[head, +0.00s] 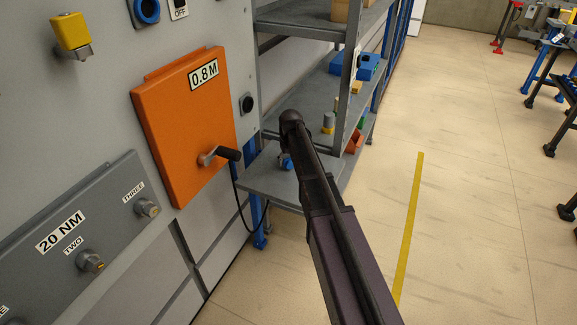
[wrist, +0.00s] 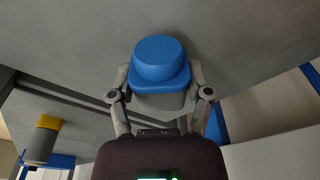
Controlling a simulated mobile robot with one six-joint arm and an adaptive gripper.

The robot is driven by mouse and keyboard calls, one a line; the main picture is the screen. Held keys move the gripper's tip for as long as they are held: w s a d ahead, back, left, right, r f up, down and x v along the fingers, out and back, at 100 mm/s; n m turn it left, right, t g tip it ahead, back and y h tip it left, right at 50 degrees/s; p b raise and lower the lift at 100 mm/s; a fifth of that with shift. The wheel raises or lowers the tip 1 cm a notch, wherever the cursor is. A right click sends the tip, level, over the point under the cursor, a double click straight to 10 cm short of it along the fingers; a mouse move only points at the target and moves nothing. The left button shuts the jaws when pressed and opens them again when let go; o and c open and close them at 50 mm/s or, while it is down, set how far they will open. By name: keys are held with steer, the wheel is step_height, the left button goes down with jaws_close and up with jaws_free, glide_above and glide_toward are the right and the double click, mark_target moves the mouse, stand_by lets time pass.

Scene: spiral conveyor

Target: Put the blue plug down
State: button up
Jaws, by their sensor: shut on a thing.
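The blue plug (wrist: 160,62) has a round blue cap on a wider blue base with a grey part below. In the wrist view my gripper (wrist: 161,88) is shut on it, with one finger on each side. In the head view a small patch of the blue plug (head: 286,163) shows beside my arm, above the low grey shelf (head: 258,183). My arm hides most of my gripper there. I cannot tell whether the plug touches the shelf.
A grey cylinder with a yellow top (head: 328,123) stands on the shelving to the right. An orange panel (head: 180,120) with a black-handled crank (head: 222,155) is left of the shelf. A black cable hangs near the shelf's left edge. A shelf post stands behind my arm.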

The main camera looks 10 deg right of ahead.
mark_target(290, 160)
steer(key=shift+f, duration=0.45)
steer(key=o, duration=1.2)
steer(key=shift+r, duration=0.15)
steer(key=r+p, duration=0.4)
steer(key=s+r+p, duration=0.1)
steer(key=r+p, duration=0.2)
steer(key=r, duration=0.1)
steer(key=r+p, duration=0.4)
steer(key=shift+s+d+p, duration=0.15)
steer(key=shift+s+p, duration=0.2)
stand_by(0.5)
steer(key=shift+m+g, duration=0.8)
steer(key=shift+m, duration=0.1)
steer(key=s, duration=2.7)
steer(key=shift+f, duration=0.1)
